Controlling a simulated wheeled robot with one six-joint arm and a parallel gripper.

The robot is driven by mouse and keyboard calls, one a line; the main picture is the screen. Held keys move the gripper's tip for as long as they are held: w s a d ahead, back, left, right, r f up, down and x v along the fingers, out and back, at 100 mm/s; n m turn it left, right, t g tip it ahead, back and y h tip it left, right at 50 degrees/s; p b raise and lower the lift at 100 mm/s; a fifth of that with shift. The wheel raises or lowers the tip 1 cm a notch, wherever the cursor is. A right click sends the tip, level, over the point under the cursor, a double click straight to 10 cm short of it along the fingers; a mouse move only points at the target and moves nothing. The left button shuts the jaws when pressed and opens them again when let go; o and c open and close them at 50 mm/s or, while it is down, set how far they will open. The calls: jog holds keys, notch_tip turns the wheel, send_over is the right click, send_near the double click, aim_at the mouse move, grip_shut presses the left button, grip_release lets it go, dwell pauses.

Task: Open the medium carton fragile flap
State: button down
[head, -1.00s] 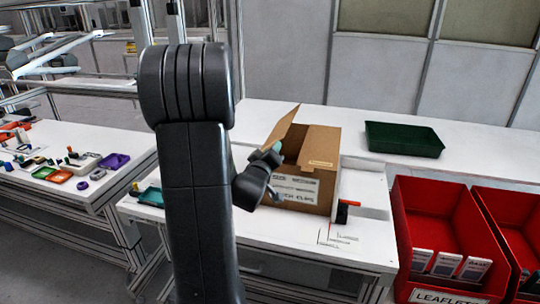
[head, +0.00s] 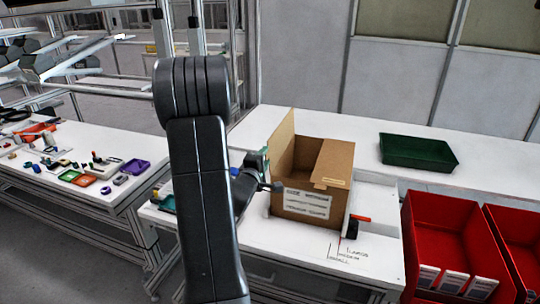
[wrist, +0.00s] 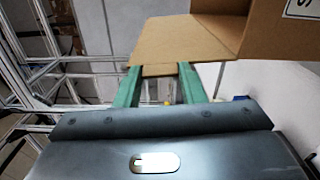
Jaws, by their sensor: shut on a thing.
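The medium carton (head: 310,204) is a brown cardboard box with a white printed label on its front, standing on the white table. Its left flap (head: 281,146) stands up nearly upright. The right-hand flap (head: 334,160) lies over the top and carries a small pale label on its edge; I cannot read which flap is marked fragile. My gripper (head: 264,160) is at the carton's left side. In the wrist view its green fingers (wrist: 160,86) are shut on the edge of a cardboard flap (wrist: 180,45). My arm hides part of the table left of the carton.
A green tray (head: 418,151) lies on the table behind right. Red bins (head: 445,225) stand at the right front. A small black thing with an orange-red top (head: 354,227) is close to the carton's right side. A left table (head: 65,180) holds small parts.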

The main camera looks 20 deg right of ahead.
jog(key=shift+w+a+f+n+p, duration=0.1)
jog(key=shift+w+a+n+p, duration=0.4)
jog(key=shift+n, duration=0.3)
jog(key=shift+s, duration=0.15)
jog(key=c, duration=0.9)
grip_release()
jog(key=b+v, duration=0.3)
jog(key=v, duration=1.1)
